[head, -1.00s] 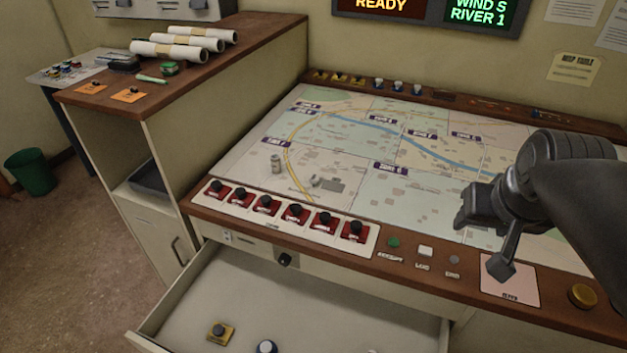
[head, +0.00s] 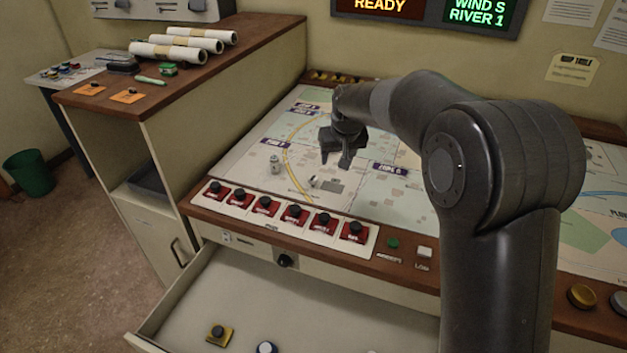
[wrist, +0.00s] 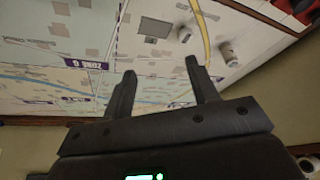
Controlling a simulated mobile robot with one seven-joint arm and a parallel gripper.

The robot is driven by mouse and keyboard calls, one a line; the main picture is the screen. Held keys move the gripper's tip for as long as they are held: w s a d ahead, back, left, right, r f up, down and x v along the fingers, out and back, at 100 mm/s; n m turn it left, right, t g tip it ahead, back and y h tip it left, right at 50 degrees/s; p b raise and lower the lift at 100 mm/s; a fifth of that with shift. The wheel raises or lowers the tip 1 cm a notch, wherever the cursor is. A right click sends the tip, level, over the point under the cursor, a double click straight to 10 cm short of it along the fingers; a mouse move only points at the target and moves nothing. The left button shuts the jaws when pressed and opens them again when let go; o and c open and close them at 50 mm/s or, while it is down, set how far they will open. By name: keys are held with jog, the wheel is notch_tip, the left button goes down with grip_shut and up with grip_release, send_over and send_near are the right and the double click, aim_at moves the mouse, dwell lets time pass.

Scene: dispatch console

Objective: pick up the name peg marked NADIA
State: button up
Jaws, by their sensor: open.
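My gripper (head: 338,162) is open and empty above the map, its fingers pointing down; both fingers also show in the wrist view (wrist: 160,70). A small pale upright cylinder (head: 275,165) stands on the map to the left of my gripper; it also shows in the wrist view (wrist: 228,52). A smaller pale-and-dark piece (head: 314,182) is on the map, nearer to my gripper, and shows in the wrist view (wrist: 184,34). Several red blocks with black knobs (head: 265,205) stand in a row on the front strip. I cannot read NADIA on any of these pieces.
An open drawer (head: 200,300) juts out below, holding a yellow block with a dark knob (head: 219,335) and a blue-and-white round piece (head: 266,348). A raised wooden cabinet (head: 230,62) with paper rolls stands left of the map table. The map around the small pieces is clear.

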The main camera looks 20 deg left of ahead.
send_near(313, 178)
jog(key=shift+n, duration=0.4)
jog(key=x, duration=0.4)
jog(key=shift+d+f, duration=0.25)
jog(key=shift+a+x, duration=0.15)
jog(key=shift+x, duration=1.3)
jog(key=shift+a+x, duration=0.15)
jog(key=shift+x, duration=1.25)
jog(key=shift+c, duration=0.3)
jog(key=c, duration=1)
jog(key=shift+r, duration=0.15)
